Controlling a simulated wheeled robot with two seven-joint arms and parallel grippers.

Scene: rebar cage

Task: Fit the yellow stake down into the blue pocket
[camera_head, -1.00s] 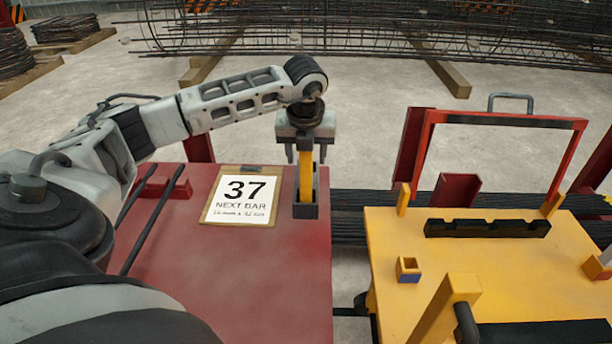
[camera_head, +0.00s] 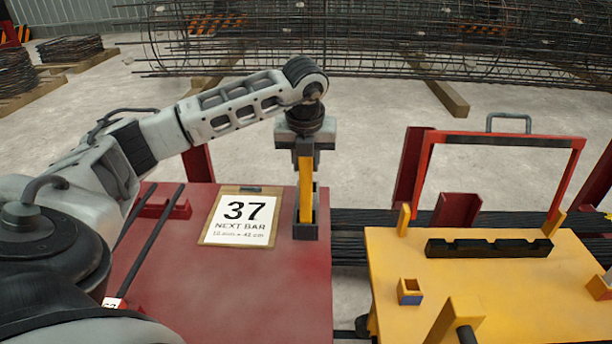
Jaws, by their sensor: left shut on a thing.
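The yellow stake (camera_head: 305,185) stands upright at the far right part of the red table. Its lower end is in or behind a dark holder (camera_head: 305,231); I cannot tell how deep. My left gripper (camera_head: 305,158) is above the holder, pointing down and shut on the stake's upper part. A small open-topped box with a blue lower front, seemingly the blue pocket (camera_head: 410,299), sits on the yellow table to the right, well apart from the stake. My right gripper is not in view.
The red table (camera_head: 240,290) carries a "37 NEXT BAR" board (camera_head: 240,218). A gap separates it from the yellow table (camera_head: 390,262), which holds a dark notched rack (camera_head: 488,248) and a yellow post (camera_head: 455,318). A red frame (camera_head: 510,140) rises behind. Another small box (camera_head: 600,288) is at the right edge.

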